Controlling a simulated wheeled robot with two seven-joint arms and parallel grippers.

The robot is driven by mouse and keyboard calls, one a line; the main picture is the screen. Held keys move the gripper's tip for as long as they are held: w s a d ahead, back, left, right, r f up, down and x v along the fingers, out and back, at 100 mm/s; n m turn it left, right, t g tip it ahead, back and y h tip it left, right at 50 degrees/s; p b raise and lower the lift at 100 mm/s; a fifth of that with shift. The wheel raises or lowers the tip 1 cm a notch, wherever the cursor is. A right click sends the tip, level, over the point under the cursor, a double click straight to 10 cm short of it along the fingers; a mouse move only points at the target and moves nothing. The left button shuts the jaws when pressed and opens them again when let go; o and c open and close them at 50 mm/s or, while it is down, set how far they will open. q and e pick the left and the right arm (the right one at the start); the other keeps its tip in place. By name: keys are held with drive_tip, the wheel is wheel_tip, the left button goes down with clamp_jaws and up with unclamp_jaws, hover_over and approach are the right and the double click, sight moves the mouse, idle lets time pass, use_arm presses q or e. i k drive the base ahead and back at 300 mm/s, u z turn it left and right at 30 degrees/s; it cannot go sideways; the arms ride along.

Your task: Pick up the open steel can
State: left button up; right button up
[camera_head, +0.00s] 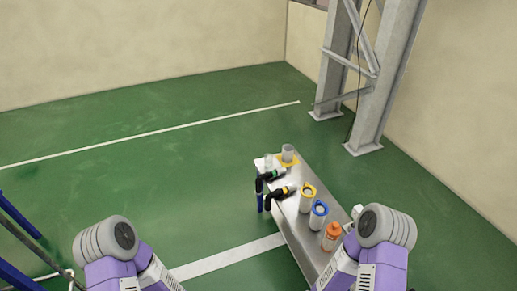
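A narrow metal table (297,231) stands ahead of me, right of centre. A small grey can (288,151) stands at its far end by a yellow part. A paler can (267,161) stands to its left. Two light cans, one with a yellow ring (307,199) and one with a blue ring (319,216), stand nearer. They are too small for me to tell which is the open steel can. My purple left and right arms show at the bottom, but neither gripper is in view.
Two black tools, one with a green part (270,175) and one with a yellow-orange part (280,194), lie across the table's left edge. An orange bottle (332,233) stands nearer. A steel column (388,75) rises behind. Green floor (150,170) is clear left of the table.

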sight(288, 154)
drive_tip(key=u, duration=0.8)
drive_tip(key=i, duration=1.9)
drive_tip(key=z, duration=0.6)
drive_tip(key=i, duration=1.3)
drive_tip(key=z, duration=1.25)
drive_tip(key=i, duration=0.55)
